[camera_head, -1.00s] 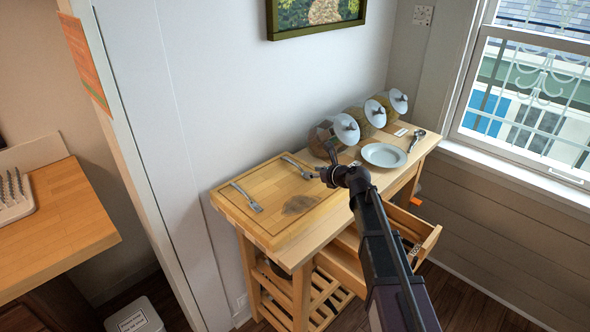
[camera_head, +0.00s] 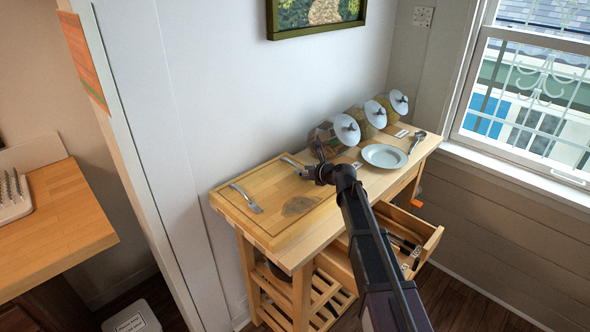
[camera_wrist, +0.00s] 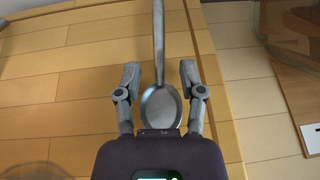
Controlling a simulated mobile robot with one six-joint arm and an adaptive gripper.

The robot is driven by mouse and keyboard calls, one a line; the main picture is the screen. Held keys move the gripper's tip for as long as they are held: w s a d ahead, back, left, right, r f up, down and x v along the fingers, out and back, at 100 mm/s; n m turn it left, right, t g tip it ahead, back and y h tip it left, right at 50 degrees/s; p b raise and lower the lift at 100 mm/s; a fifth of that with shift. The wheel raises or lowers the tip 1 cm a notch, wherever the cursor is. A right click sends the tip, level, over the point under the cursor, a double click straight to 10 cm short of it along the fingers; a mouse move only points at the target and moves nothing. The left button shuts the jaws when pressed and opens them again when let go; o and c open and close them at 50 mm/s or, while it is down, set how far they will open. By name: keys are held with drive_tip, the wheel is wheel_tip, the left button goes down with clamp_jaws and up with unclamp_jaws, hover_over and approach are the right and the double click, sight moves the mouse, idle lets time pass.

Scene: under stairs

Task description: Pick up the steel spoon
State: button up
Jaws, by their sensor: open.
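The steel spoon (camera_wrist: 160,108) lies on a wooden cutting board (camera_wrist: 70,62) in the wrist view. Its bowl is close to my gripper and its handle runs away to the top of the picture. My gripper (camera_wrist: 159,74) is open, with one finger on each side of the spoon and a gap to each. I cannot tell how far above the board the fingertips are. In the head view, my gripper (camera_head: 313,158) is over the right part of the board (camera_head: 265,184), and part of the spoon (camera_head: 290,161) shows just left of it.
A fork (camera_head: 246,198) lies on the board's left. Several lidded glass jars, the nearest (camera_head: 325,135) close to my gripper, stand along the wall. A plate (camera_head: 383,156) and another utensil (camera_head: 417,142) are right. An open drawer (camera_head: 425,243) sticks out below the top.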

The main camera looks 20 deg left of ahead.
drive_tip(key=shift+w+a, duration=0.1)
drive_tip(key=shift+a, duration=0.05)
idle(0.4)
clamp_jaws()
